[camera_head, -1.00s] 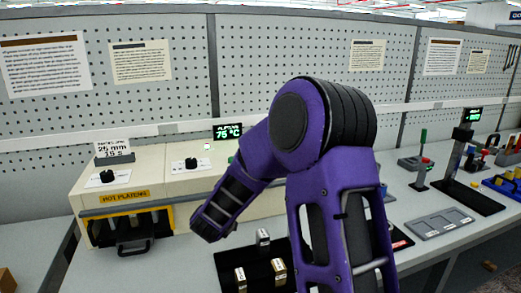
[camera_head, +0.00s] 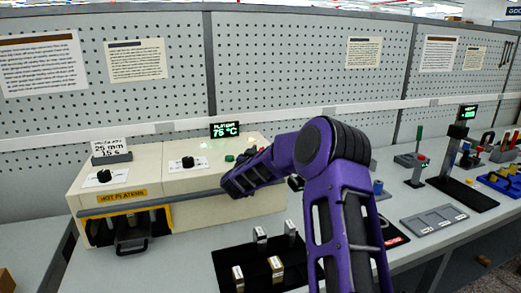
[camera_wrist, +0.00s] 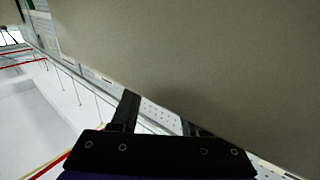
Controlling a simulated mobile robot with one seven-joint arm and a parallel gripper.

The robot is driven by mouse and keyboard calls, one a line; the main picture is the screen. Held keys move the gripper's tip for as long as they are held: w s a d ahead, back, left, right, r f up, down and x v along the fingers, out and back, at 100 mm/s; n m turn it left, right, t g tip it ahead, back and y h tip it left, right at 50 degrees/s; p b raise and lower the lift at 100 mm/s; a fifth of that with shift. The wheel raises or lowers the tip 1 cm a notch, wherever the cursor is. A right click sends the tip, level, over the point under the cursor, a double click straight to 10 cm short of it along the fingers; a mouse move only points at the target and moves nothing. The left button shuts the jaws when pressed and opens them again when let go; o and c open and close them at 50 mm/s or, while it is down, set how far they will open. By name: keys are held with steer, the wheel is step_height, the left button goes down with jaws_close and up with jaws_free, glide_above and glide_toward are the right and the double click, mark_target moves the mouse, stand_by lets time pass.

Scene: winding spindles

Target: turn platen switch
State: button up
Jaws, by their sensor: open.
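The cream hot platens machine (camera_head: 150,180) stands on the bench at left, with a yellow label and an open front slot. A black knob on a white dial (camera_head: 103,177) is at its left, and another black knob (camera_head: 188,163) is at its middle. I cannot tell which is the platen switch. A green button (camera_head: 229,158) is further right. My arm's end reaches over the machine's right part, and its fingers are hidden in the head view. In the wrist view my gripper (camera_wrist: 158,118) is open, with a plain beige surface close ahead and no knob visible.
A display (camera_head: 225,130) reading 75 °C stands behind the machine. A black mat (camera_head: 225,258) with several small metal-topped blocks lies in front. A grey tray (camera_head: 434,220) and a black post stand (camera_head: 465,190) are at right. A pegboard wall closes the back.

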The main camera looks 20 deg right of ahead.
steer(key=shift+w+d, duration=0.3)
steer(key=shift+w, duration=0.05)
jaws_close()
